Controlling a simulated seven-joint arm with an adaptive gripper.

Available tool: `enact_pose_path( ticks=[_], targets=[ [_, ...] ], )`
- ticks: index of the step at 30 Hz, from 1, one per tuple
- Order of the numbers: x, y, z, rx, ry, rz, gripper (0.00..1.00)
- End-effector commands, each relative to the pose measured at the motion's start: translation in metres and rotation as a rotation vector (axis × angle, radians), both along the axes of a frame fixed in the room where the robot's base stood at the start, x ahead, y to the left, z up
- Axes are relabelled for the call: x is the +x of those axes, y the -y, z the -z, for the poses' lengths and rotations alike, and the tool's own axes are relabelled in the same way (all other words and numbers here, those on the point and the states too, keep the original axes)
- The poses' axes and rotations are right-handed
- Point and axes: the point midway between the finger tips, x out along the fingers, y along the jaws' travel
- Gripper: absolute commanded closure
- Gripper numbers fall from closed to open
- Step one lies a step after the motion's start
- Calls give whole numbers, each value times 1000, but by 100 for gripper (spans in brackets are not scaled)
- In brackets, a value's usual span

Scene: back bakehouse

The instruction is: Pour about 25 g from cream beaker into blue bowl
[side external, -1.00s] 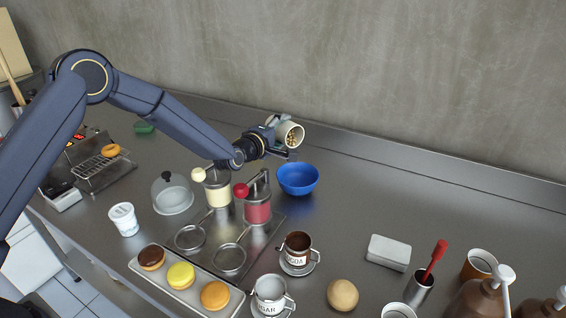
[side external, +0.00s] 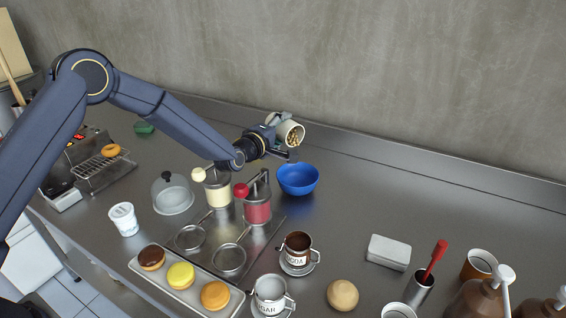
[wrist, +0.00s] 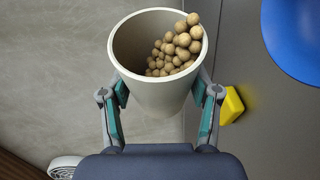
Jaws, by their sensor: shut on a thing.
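The cream beaker (side external: 291,133) is held above the counter, tilted with its mouth toward the lower right in the side view. In the wrist view the beaker (wrist: 160,85) holds several round tan balls (wrist: 175,48), heaped against the right side of its mouth and up to the rim. My gripper (side external: 280,138) is shut around the beaker; in the wrist view a finger of my gripper (wrist: 161,92) presses on each side. The blue bowl (side external: 298,181) stands upright below the beaker, its visible inside plain blue. The bowl (wrist: 295,40) is partly seen in the wrist view.
Cream and red dispensers (side external: 257,208) stand just left of the bowl. A yellow block (wrist: 232,105) lies near the beaker in the wrist view. A cocoa cup (side external: 297,249) and white box (side external: 389,252) are in front.

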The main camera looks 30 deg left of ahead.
Motion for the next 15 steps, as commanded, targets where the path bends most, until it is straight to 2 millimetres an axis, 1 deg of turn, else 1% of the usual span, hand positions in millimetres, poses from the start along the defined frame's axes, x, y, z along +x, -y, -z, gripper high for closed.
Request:
enact_pose_path(
  ticks=[15],
  targets=[
    [-1,2,-2,36,19,0,80]
  ],
)
